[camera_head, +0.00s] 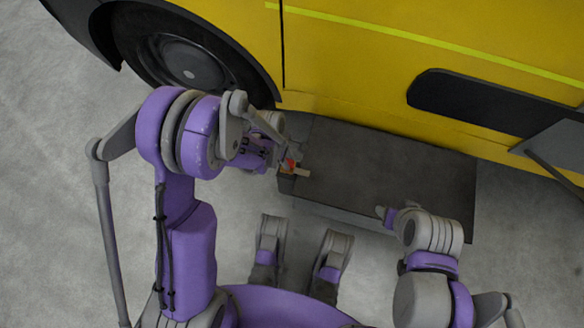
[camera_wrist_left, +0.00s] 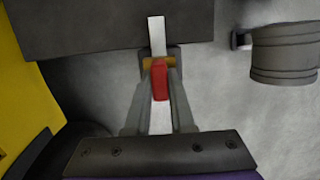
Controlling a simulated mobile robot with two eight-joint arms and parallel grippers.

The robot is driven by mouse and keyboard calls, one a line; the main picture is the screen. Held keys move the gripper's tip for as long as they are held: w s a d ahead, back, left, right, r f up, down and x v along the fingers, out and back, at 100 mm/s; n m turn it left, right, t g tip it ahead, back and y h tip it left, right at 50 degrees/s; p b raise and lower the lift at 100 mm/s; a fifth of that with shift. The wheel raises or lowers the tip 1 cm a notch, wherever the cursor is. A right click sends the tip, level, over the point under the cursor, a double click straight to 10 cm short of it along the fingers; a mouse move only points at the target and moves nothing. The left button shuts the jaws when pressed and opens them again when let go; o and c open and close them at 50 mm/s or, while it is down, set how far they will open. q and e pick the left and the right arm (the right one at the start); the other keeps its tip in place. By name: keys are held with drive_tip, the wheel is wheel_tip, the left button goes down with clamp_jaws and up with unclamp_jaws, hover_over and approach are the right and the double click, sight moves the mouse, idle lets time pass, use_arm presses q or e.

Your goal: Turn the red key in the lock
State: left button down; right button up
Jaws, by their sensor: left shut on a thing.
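The red key (camera_wrist_left: 160,82) sits between the two fingers of my left gripper (camera_wrist_left: 160,88) in the left wrist view, and the gripper is shut on it. A brass-coloured piece (camera_wrist_left: 158,62), which looks like the lock, is right at the key's far end. In the head view the left gripper (camera_head: 289,160) is at the left end of the dark box, with a bit of the red key (camera_head: 291,165) showing. The key's turn angle cannot be told. My right gripper (camera_head: 384,213) is near the box's front edge, away from the key; its jaws are too small to read.
The dark box (camera_head: 390,172) stands beside a yellow vehicle (camera_head: 365,65) with a black wheel (camera_head: 185,62). A pale strip (camera_wrist_left: 156,35) shows beyond the brass piece. Grey floor (camera_head: 520,215) is clear to the right.

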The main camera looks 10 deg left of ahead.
use_arm(q)
drive_tip(key=n+t, duration=0.1)
drive_tip(key=n, duration=0.4)
drive_tip(key=shift+s+n, duration=0.1)
drive_tip(key=shift+n, duration=0.3)
drive_tip(key=n, duration=0.5)
drive_tip(key=shift+t+y, duration=0.4)
drive_tip(key=c, duration=0.7)
unclamp_jaws()
drive_tip(key=shift+r, duration=0.1)
wheel_tip(320, 180, up, 10)
drive_tip(key=s+a+p, duration=0.1)
drive_tip(key=p, duration=0.3)
drive_tip(key=shift+s+a+r, duration=0.15)
drive_tip(key=shift+s+r, duration=0.05)
drive_tip(key=shift+s, duration=0.15)
